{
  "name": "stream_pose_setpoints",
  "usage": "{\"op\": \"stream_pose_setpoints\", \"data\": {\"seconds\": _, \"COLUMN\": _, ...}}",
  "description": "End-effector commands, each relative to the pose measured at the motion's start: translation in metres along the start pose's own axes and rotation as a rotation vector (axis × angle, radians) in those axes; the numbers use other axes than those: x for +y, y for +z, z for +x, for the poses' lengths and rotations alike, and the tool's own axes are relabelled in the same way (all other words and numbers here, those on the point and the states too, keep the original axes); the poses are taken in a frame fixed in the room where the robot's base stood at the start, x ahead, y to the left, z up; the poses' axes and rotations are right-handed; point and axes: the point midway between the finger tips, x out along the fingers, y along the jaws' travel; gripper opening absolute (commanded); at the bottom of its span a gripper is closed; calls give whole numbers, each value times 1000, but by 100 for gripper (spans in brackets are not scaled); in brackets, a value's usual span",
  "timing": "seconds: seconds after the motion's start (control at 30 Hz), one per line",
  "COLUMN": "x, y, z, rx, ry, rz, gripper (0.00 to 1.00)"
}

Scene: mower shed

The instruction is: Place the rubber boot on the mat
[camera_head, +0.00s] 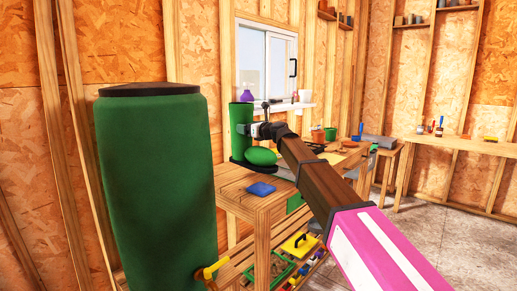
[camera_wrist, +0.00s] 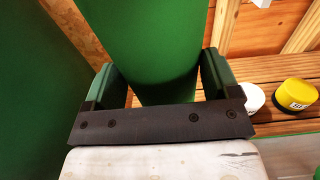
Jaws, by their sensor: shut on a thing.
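The green rubber boot (camera_head: 239,118) stands upright at the far end of the near wooden workbench, its rounded toe (camera_head: 262,156) pointing right. My gripper (camera_head: 247,128) is shut on the boot's shaft from the right in the head view. In the wrist view the green shaft (camera_wrist: 140,45) fills the space between my two fingers (camera_wrist: 163,85). A dark mat (camera_head: 236,164) shows directly under the boot. I cannot tell whether the sole touches it. The boot hides most of the mat.
A large green barrel (camera_head: 155,190) with a yellow tap stands close at left. A yellow-topped container (camera_wrist: 294,94) and a white one (camera_wrist: 254,98) show beside my gripper in the wrist view.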

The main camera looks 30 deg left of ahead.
Motion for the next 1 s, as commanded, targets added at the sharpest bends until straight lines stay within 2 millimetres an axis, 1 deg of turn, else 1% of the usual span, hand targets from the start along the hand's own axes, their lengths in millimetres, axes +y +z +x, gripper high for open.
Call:
{"op": "stream_pose_setpoints", "data": {"seconds": 0.03, "x": -12, "y": -6, "z": 2, "rx": 0, "ry": -2, "rz": 2, "gripper": 1}}
{"op": "stream_pose_setpoints", "data": {"seconds": 0.2, "x": -42, "y": -24, "z": 2, "rx": 0, "ry": -3, "rz": 2, "gripper": 1}}
{"op": "stream_pose_setpoints", "data": {"seconds": 0.3, "x": -55, "y": -34, "z": 3, "rx": 0, "ry": -1, "rz": 2, "gripper": 1}}
{"op": "stream_pose_setpoints", "data": {"seconds": 0.4, "x": -64, "y": -39, "z": 3, "rx": -1, "ry": 0, "rz": 1, "gripper": 1}}
{"op": "stream_pose_setpoints", "data": {"seconds": 0.5, "x": -68, "y": -42, "z": 2, "rx": -2, "ry": 0, "rz": 1, "gripper": 1}}
{"op": "stream_pose_setpoints", "data": {"seconds": 0.63, "x": -68, "y": -48, "z": 2, "rx": -1, "ry": 0, "rz": 2, "gripper": 1}}
{"op": "stream_pose_setpoints", "data": {"seconds": 0.9, "x": -67, "y": -80, "z": 2, "rx": 0, "ry": 0, "rz": 1, "gripper": 1}}
{"op": "stream_pose_setpoints", "data": {"seconds": 1.0, "x": -67, "y": -83, "z": 2, "rx": -1, "ry": -1, "rz": 1, "gripper": 1}}
